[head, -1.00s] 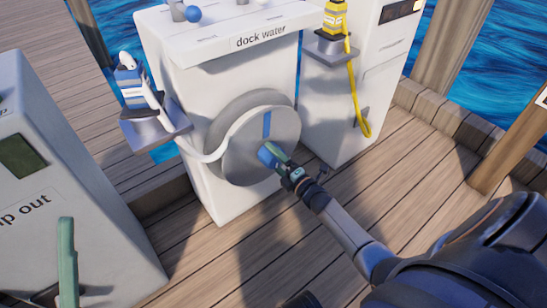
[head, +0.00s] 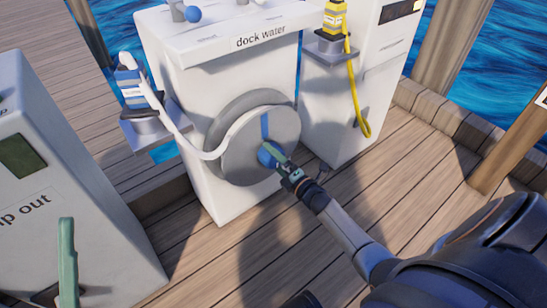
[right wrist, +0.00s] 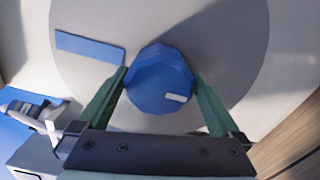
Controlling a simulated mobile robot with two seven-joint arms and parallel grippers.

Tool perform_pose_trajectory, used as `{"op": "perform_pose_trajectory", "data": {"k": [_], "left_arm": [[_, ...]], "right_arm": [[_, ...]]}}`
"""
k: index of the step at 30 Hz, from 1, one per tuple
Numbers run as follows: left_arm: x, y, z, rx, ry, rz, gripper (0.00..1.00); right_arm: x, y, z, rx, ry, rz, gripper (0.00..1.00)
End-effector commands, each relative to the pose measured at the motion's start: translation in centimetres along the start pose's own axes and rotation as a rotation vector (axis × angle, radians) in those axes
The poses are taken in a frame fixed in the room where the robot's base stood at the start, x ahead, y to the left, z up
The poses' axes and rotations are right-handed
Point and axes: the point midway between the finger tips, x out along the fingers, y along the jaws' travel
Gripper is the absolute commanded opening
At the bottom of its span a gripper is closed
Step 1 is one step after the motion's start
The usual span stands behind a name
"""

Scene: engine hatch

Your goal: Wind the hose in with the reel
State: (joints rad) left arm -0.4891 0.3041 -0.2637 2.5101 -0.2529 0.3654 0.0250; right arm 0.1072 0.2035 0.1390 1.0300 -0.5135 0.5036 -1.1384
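The grey reel disc (head: 240,160) is on the front of the white dock water cabinet (head: 200,80), with a blue stripe on its face. My right gripper (head: 274,157) is at the blue round knob (head: 266,155) on the disc. In the right wrist view the knob (right wrist: 160,82) sits between the two green fingers, which touch its sides. The white hose (head: 181,135) runs from the left side bracket (head: 150,128) to the reel.
A pump out cabinet (head: 60,190) stands at left. A cabinet with a yellow hose (head: 352,85) stands at right. A wooden post (head: 520,150) is at far right. The plank deck (head: 400,180) is clear in front, with water behind.

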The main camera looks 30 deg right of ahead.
Motion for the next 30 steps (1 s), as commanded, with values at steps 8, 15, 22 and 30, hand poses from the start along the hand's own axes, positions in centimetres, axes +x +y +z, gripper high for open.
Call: {"op": "perform_pose_trajectory", "data": {"k": [8, 15, 22, 30], "left_arm": [[0.4, -0.3, -0.4, -0.002, 0.0, -0.001, 0.95], [1.7, -1.2, -2.0, -0.018, 0.009, -0.01, 0.95], [2.5, -1.9, -3.1, -0.025, 0.024, -0.013, 0.95], [2.7, -2.0, -3.4, -0.027, 0.027, -0.013, 0.95]], "right_arm": [[-1.1, 0.2, 0.1, 0.004, -0.001, -0.001, 1.0], [-6.0, 0.3, 0.1, 0.004, -0.001, -0.004, 1.0], [-10.5, 0.2, 0.0, 0.002, -0.001, -0.002, 1.0], [-12.5, 0.1, 0.0, 0.001, -0.001, 0.0, 1.0]]}}
